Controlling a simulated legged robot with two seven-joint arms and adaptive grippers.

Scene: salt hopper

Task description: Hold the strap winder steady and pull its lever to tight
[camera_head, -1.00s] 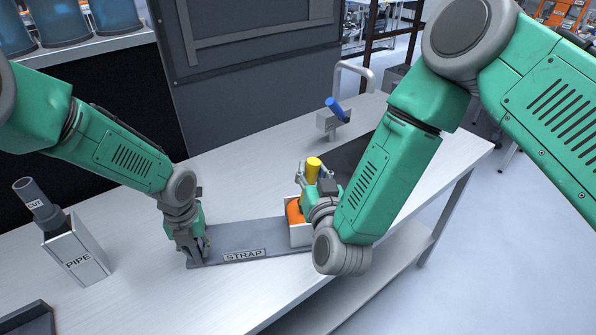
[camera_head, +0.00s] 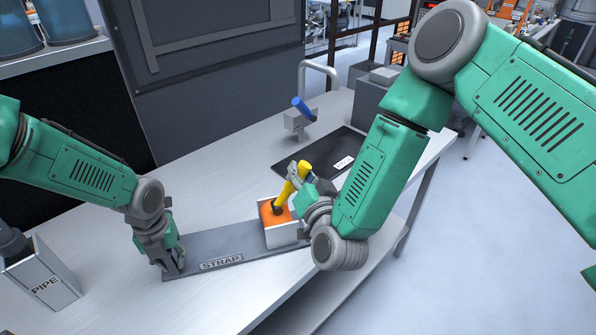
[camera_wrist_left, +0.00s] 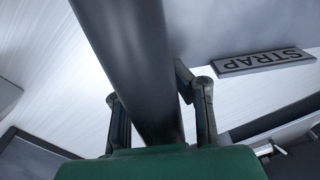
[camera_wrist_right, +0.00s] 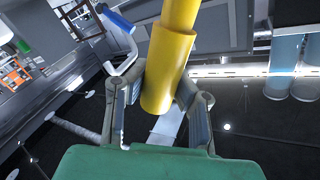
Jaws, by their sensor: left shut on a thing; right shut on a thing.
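The strap winder has a long grey base plate (camera_head: 208,242) labelled STRAP, with a white box (camera_head: 284,236) and orange body (camera_head: 268,211) at its right end. Its yellow lever (camera_head: 286,190) rises from the orange part and leans up to the right. My left gripper (camera_head: 173,268) is at the plate's left end, shut on a dark grey bar (camera_wrist_left: 135,65) seen between its fingers in the left wrist view. My right gripper (camera_head: 305,174) is shut on the lever's upper part; the yellow grip (camera_wrist_right: 167,70) shows between its fingers in the right wrist view.
A white box marked PIPE (camera_head: 42,276) stands at the left. Behind the winder are a fixture with a blue handle (camera_head: 303,108) and a dark mat (camera_head: 310,151) on the table (camera_head: 215,180).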

